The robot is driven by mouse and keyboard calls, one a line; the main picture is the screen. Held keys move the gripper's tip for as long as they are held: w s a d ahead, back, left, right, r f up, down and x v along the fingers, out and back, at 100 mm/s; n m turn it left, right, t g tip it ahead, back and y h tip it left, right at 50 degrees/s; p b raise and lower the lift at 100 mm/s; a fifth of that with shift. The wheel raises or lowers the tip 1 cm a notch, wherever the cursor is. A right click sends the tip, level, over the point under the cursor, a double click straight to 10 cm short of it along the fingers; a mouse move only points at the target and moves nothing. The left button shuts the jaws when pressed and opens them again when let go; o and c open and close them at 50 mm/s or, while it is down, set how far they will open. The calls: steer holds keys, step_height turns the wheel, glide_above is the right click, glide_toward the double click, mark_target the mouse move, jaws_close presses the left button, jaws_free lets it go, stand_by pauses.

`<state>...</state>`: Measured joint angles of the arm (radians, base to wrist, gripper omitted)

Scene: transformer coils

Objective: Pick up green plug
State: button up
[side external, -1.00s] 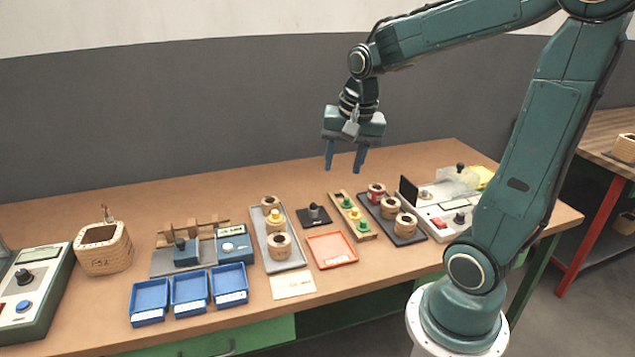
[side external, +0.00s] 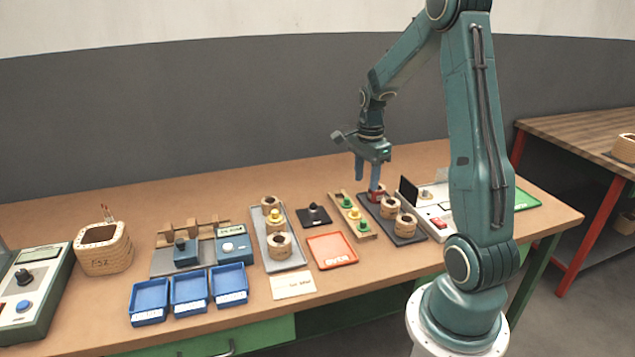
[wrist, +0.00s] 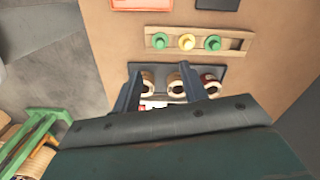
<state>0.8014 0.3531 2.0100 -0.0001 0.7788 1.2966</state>
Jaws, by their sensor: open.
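Two green plugs stand in a narrow wooden rack (side external: 363,235), with a yellow plug (side external: 354,213) between them. One green plug (side external: 346,202) is at the far end and the other green plug (side external: 363,226) at the near end. In the wrist view the green plugs (wrist: 158,41) (wrist: 212,43) lie ahead of the fingertips. My gripper (side external: 367,182) is open and empty, pointing down over the dark coil tray beside the rack. In the wrist view my gripper (wrist: 161,72) spans part of that tray. In the side view a finger overlaps the red coil; contact cannot be told.
The dark tray (side external: 408,238) holds several coils. A grey tray (side external: 291,262) with coils and a yellow plug, a black stand (side external: 313,216) and a red-orange tray (side external: 331,249) are left of the rack. A tester with a black screen (side external: 408,190) stands right.

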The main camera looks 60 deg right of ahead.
glide_above(363, 221)
steer(key=shift+f, duration=4.3)
steer(key=shift+s+f, duration=0.1)
steer(key=shift+f, duration=2.5)
steer(key=shift+d, duration=0.1)
steer(key=c, duration=0.7)
